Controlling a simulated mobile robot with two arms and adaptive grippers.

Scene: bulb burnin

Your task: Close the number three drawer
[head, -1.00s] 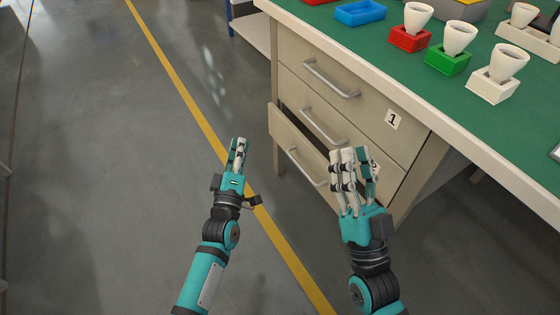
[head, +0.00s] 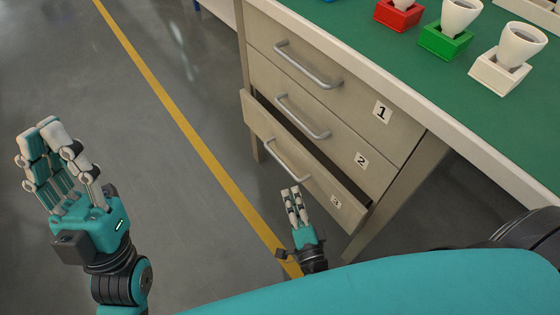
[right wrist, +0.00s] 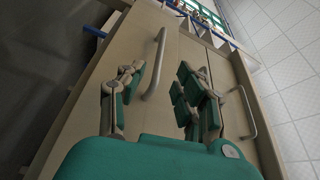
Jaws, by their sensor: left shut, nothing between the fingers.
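The number three drawer (head: 258,122) is the lowest of three drawers in the head view and is partly pulled out, with a dark gap above its front. Its label 3 (head: 336,202) and bar handle (head: 286,160) show. My right gripper (head: 292,190) is at the drawer's front, just below the handle's near end; contact cannot be told. In the right wrist view its fingers (right wrist: 160,90) are spread with nothing between them, before drawer fronts and a handle (right wrist: 155,65). My left gripper (head: 50,135) is empty and shut, raised over the floor at left.
Drawers one (head: 345,95) and two (head: 330,138) look closed. Open floor with a yellow line (head: 190,135) lies left of the bench.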

